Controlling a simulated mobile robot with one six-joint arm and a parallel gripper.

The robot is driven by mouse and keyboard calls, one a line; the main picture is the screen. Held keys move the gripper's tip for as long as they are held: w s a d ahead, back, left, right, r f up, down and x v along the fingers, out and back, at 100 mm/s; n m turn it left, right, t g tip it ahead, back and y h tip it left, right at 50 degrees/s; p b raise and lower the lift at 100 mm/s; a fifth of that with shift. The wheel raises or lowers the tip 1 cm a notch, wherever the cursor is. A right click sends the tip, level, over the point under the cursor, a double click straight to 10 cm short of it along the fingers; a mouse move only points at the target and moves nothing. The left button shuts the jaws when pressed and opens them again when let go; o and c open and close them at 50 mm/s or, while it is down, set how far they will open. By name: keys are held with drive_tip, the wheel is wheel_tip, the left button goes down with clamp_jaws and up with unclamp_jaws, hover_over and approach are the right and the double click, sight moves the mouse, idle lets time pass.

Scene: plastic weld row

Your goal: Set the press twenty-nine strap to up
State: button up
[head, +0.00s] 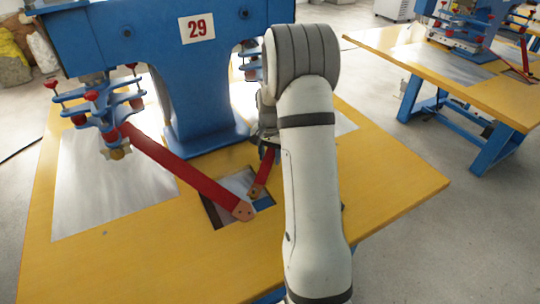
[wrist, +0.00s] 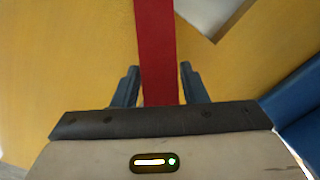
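My gripper (head: 267,140) is partly hidden by my arm, close to this second strap. In the wrist view, a red strap (wrist: 155,45) runs between the fingers of my gripper (wrist: 158,88), which stand apart on either side of it.
The yellow table (head: 110,250) carries metal plates (head: 110,190) and a dark-edged opening near the press foot. The table's front is clear. A second yellow table (head: 460,85) with a similar press stands at right. Sacks (head: 12,55) lie at far left.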

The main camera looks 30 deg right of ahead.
clamp_jaws()
drive_tip(key=shift+r, duration=0.15)
